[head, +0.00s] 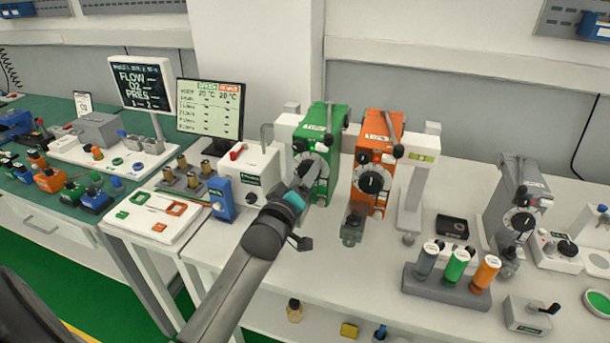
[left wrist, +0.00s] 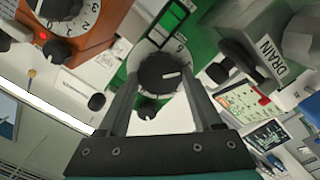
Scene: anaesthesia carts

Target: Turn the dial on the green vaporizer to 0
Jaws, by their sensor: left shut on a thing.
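The green vaporizer (head: 338,120) stands upright on the white bench, left of the orange vaporizer (head: 388,135). My left gripper (head: 308,172) reaches its front and covers most of its dial in the head view. In the left wrist view the green vaporizer's black dial (left wrist: 158,72) sits between the two fingers of my left gripper (left wrist: 161,82), which is shut on it. A white mark on the dial points to the right in that view. Part of its white number ring shows, with a 6 near the upper right; the 0 cannot be made out. My right gripper is not in view.
The orange vaporizer's numbered dial (left wrist: 58,10) is close beside in the wrist view. A box marked DRAIN (left wrist: 275,60) is on the other side. A grey vaporizer (head: 515,210) and a rack of coloured bottles (head: 440,290) stand to the right. Monitors (head: 210,108) are at left.

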